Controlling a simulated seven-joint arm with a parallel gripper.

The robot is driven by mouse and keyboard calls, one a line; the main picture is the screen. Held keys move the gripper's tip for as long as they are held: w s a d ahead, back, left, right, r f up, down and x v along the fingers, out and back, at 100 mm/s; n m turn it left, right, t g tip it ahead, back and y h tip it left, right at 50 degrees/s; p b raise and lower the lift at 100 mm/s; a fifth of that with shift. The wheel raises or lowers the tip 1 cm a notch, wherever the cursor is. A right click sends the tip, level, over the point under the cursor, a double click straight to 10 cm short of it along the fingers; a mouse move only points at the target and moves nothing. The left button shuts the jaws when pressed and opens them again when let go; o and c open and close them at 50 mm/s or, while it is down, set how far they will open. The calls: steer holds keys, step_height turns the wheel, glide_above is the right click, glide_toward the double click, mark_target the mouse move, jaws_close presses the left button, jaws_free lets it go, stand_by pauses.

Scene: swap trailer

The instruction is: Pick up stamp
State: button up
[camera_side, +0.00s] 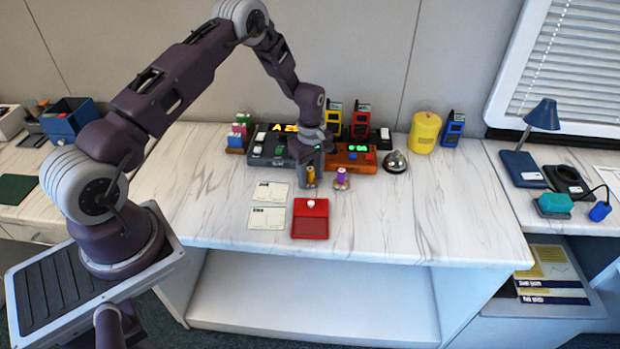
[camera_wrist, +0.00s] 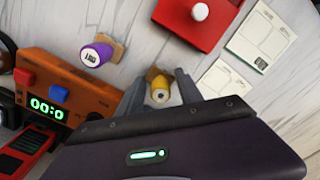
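A yellow stamp (camera_side: 310,175) stands on the white marble-patterned counter, and it also shows in the wrist view (camera_wrist: 160,90). A purple stamp (camera_side: 341,177) stands just to its right, and it shows at the upper left of the wrist view (camera_wrist: 95,54). My gripper (camera_wrist: 159,83) points down over the yellow stamp, with one finger on each side of it. The fingers are spread, and narrow gaps seem to show between them and the stamp. The lower part of the yellow stamp is partly hidden in the wrist view.
A red ink pad box (camera_side: 310,219) with a white knob lies in front. Paper cards (camera_side: 268,218) lie to its left. An orange timer box (camera_side: 352,160) and a dark console (camera_side: 272,147) stand close behind. A silver bell (camera_side: 396,163) is to the right. The counter's right front is clear.

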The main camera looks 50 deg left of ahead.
mark_target(310, 169)
steer(key=shift+c, duration=0.7)
step_height(310, 169, up, 10)
steer(key=shift+r, duration=0.1)
